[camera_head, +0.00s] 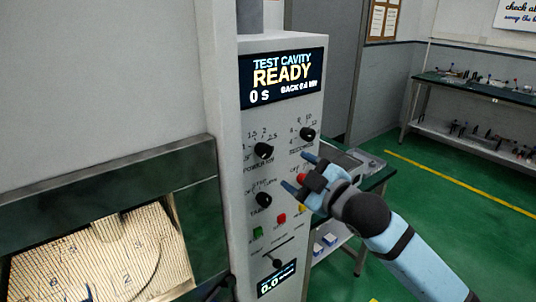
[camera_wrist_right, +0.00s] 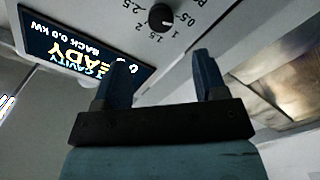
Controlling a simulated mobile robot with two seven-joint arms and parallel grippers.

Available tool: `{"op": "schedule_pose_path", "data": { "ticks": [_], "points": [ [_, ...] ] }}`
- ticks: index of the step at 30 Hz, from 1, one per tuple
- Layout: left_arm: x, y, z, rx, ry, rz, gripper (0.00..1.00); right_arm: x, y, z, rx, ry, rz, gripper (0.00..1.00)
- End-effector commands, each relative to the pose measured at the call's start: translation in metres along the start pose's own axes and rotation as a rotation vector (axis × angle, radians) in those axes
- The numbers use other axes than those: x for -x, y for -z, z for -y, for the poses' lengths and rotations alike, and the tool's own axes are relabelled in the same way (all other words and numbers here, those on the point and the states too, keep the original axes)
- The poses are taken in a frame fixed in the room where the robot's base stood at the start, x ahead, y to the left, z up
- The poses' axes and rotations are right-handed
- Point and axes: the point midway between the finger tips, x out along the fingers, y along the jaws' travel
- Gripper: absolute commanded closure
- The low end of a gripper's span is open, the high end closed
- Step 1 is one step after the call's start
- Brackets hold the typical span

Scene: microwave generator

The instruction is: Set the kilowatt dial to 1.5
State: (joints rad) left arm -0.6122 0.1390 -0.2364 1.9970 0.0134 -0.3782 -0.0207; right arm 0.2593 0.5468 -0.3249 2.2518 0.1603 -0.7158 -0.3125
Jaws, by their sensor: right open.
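The kilowatt dial (camera_head: 263,150) is a round black knob on the upper left of the grey control panel, under the display. In the right wrist view the dial (camera_wrist_right: 161,17) shows at the top edge, ringed by printed numbers including 1, 1.5 and 2.5. I cannot tell its exact setting. My right gripper (camera_head: 299,172) is open and empty, in front of the panel's right side and apart from the dial. In the right wrist view its fingers (camera_wrist_right: 162,65) point toward the panel, below the dial.
The display (camera_head: 283,77) reads READY and 0 s. Another black knob (camera_head: 307,134) is up right and a third (camera_head: 263,199) is below. A green button (camera_head: 258,232), a red button (camera_head: 281,218) and a slider (camera_head: 273,258) sit lower. The lit cavity (camera_head: 120,250) is at left.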

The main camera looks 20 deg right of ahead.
Motion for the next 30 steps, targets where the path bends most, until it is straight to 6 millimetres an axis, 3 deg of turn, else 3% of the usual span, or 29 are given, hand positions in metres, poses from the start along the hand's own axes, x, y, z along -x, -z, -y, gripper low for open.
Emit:
{"op": "schedule_pose_path", "data": {
  "ticks": [9,15,21,29,30],
  "points": [
    [0.007,0.012,0.001,-0.001,0.002,-0.002,0.57,-0.069,0.002,-0.002,-0.002,0.0,0.001,0.34],
    [0.009,0.012,0.001,-0.001,0.002,0.005,0.57,-0.098,0.001,-0.001,-0.001,0.0,0.001,0.34],
    [0.01,0.011,0.001,0.0,0.002,0.009,0.57,-0.11,0.0,0.0,-0.001,0.0,0.0,0.34],
    [0.01,0.011,0.001,0.0,0.002,0.008,0.57,-0.11,0.0,0.001,0.0,0.001,0.0,0.34],
    [0.01,0.011,0.001,0.0,0.002,0.007,0.57,-0.11,0.0,0.001,-0.001,0.001,0.0,0.44]
  ]
}}
